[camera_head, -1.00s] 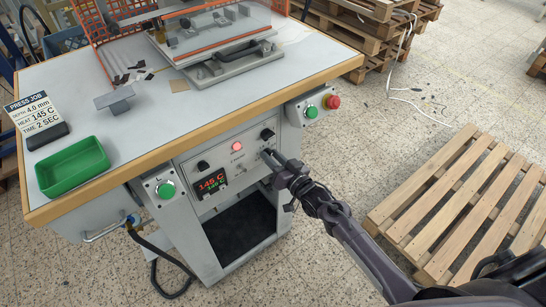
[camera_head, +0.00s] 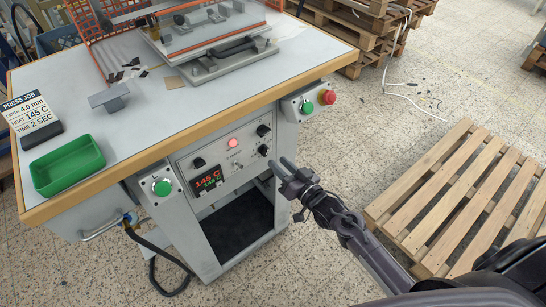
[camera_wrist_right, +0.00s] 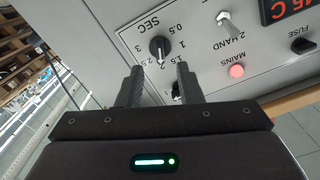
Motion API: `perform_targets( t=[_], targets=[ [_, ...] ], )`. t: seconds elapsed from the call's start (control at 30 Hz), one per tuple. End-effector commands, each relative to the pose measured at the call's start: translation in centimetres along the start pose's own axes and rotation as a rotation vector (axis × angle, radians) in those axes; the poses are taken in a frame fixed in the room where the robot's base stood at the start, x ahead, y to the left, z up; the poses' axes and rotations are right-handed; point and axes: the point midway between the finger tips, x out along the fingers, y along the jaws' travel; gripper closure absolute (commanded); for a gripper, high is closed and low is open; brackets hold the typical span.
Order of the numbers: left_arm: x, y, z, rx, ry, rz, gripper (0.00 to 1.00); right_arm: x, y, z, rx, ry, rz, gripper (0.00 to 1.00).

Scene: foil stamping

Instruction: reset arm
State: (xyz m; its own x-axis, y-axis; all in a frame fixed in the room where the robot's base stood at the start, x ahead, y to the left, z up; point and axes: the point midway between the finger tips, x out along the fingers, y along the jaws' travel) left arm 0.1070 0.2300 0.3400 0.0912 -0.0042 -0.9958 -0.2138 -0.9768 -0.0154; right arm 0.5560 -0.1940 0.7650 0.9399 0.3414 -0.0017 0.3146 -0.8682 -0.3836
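My right gripper (camera_head: 281,166) is open and empty in front of the press's control panel (camera_head: 232,158), at its right side. Its two dark fingers are apart in the right wrist view (camera_wrist_right: 158,82). A black knob marked SEC (camera_wrist_right: 160,48) shows just beyond the fingertips, its mark near 2. Another dark knob is partly hidden by the right-hand finger. In the head view the red display (camera_head: 208,179) seems to read 145 C, and the job card (camera_head: 30,115) asks for 4.0 mm, 145 C and 2 sec. My left gripper is not in view.
A green tray (camera_head: 67,164) and a grey block (camera_head: 110,98) stand on the press table (camera_head: 150,128). Green buttons (camera_head: 162,188) and a red button (camera_head: 328,97) jut out at the front. A wooden pallet (camera_head: 455,195) lies on the floor at the right.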

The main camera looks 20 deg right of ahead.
Motion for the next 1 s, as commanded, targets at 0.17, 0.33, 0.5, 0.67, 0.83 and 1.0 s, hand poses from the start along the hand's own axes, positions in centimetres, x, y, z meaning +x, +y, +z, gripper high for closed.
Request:
perform_targets(
  t=[0.17, 0.33, 0.5, 0.67, 0.83, 1.0],
  targets=[
    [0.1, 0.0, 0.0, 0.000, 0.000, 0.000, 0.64, -1.9, 0.0, 0.0, 0.000, 0.000, 0.000, 0.67],
    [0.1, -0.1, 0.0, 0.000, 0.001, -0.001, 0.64, -2.2, 0.0, -0.1, 0.000, 0.002, -0.001, 0.67],
    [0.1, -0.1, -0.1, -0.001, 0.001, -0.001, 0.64, -2.2, 0.0, -0.1, 0.000, 0.002, -0.001, 0.67],
    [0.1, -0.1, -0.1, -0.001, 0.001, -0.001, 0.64, -2.2, 0.0, 0.0, 0.000, 0.001, -0.001, 0.67],
    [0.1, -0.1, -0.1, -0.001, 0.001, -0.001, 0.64, -2.5, 0.5, 1.1, -0.003, -0.023, 0.019, 0.67],
    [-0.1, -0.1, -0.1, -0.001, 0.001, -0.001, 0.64, -4.9, 3.7, 8.3, -0.030, -0.181, 0.134, 0.67]
  ],
)
